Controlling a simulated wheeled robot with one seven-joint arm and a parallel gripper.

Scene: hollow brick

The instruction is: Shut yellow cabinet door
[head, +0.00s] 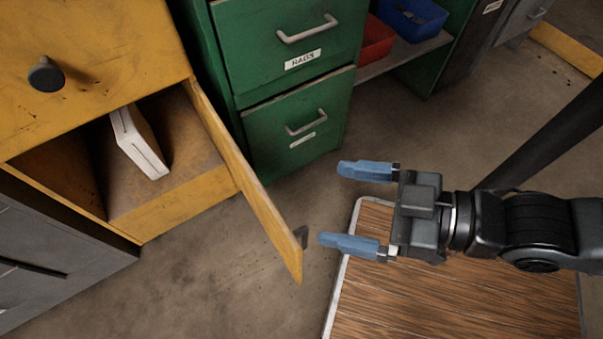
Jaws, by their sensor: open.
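The yellow cabinet (90,55) stands at the left, with a dark round knob on its upper front. Its lower compartment is open, and the yellow door (250,190) swings out toward the lower middle, hinged on the right side. A small dark handle (301,236) sits near the door's free edge, on its outer side. Inside the compartment stands a white box-like object (138,143). My gripper (355,207) is open and empty, with blue fingertips pointing left. Its lower fingertip is just right of the door handle and looks apart from it.
A green drawer cabinet (290,75) stands behind the door. A shelf at the top holds a red bin (375,40) and a blue bin (412,18). A wood-topped surface (440,300) lies below my gripper. A grey cabinet (55,255) is at lower left. Concrete floor (215,285) is clear in front.

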